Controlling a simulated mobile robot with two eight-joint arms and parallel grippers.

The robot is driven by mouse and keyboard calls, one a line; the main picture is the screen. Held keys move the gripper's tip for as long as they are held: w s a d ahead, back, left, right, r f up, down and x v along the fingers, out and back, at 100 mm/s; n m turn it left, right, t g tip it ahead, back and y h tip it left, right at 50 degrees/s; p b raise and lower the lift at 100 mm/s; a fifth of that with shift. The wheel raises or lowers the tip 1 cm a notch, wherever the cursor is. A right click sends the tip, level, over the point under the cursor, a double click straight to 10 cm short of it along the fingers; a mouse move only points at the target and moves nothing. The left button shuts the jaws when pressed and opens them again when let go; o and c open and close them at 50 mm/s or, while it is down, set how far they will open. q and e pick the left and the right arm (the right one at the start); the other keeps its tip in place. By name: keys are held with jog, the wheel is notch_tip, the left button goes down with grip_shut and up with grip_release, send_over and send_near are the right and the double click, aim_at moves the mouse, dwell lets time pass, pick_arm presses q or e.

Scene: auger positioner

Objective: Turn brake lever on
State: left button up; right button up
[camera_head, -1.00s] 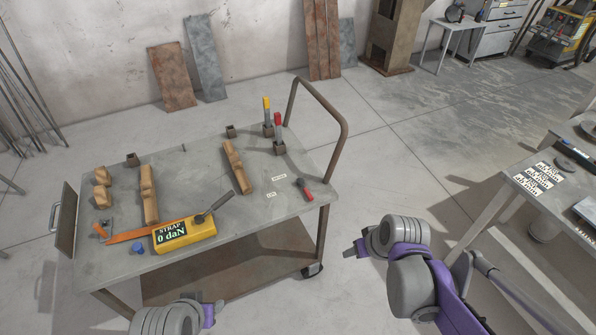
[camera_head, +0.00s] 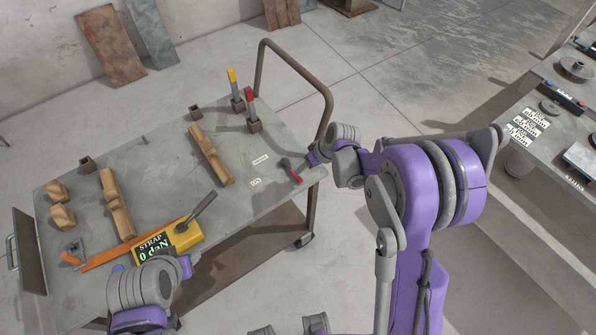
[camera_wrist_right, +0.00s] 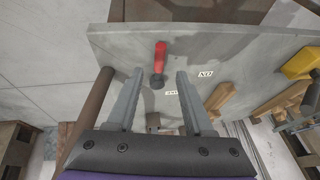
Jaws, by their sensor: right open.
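The brake lever (camera_head: 294,173) has a red handle and a dark pivot, and sits at the right end of the cart top. Its handle points toward the cart's near right edge, away from the two small labels. It also shows in the right wrist view (camera_wrist_right: 160,57), between the open fingers of my right gripper (camera_wrist_right: 160,72). In the head view my right gripper (camera_head: 309,160) is close beside the lever; I cannot tell whether they touch. An ON label (camera_wrist_right: 205,73) and a partly hidden label (camera_wrist_right: 171,92) lie near the pivot. My left gripper (camera_head: 185,267) is at the cart's front edge, its fingers hidden.
The cart top (camera_head: 160,170) holds wooden blocks (camera_head: 209,155), a yellow strap gauge (camera_head: 183,235), and yellow and red upright levers (camera_head: 250,105). A bent tube handle (camera_head: 325,88) rises at the cart's right end. Another table (camera_head: 550,75) stands at the right.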

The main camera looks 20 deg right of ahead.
aim_at(292, 171)
jog(key=x, duration=0.6)
jog(key=shift+w+a+f, duration=0.1)
jog(key=shift+w, duration=0.1)
jog(key=shift+c, duration=0.4)
grip_shut()
dwell(0.8)
